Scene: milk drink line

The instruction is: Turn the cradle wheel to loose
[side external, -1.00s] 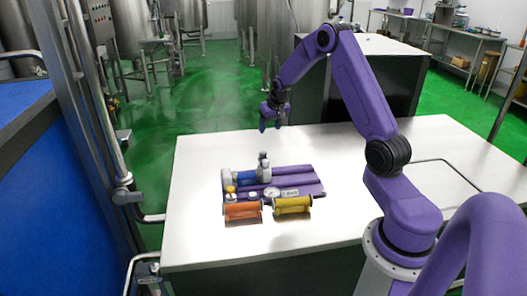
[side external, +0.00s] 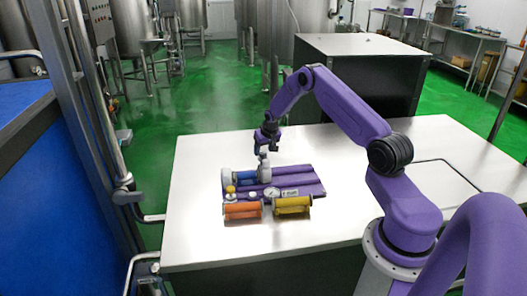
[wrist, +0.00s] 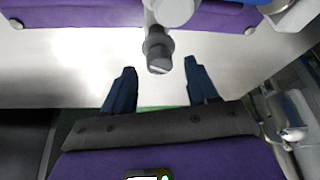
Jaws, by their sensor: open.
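My gripper (side external: 265,149) points down just above the grey handle (side external: 264,161) at the back of the cradle on the purple board (side external: 305,182). The handle looks like part of the cradle wheel, but its shape is too small to be sure. In the wrist view my gripper (wrist: 159,66) is open, with one dark blue finger on each side. The handle's dark grey tip (wrist: 158,50) shows between the fingers, with room on both sides. A blue cylinder (side external: 245,176) lies in the grey cradle to the left.
An orange spool-shaped part (side external: 243,211) and a yellow one (side external: 292,206) lie at the board's front edge. A round white gauge (side external: 271,192) and a yellow knob (side external: 230,189) are on the board.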

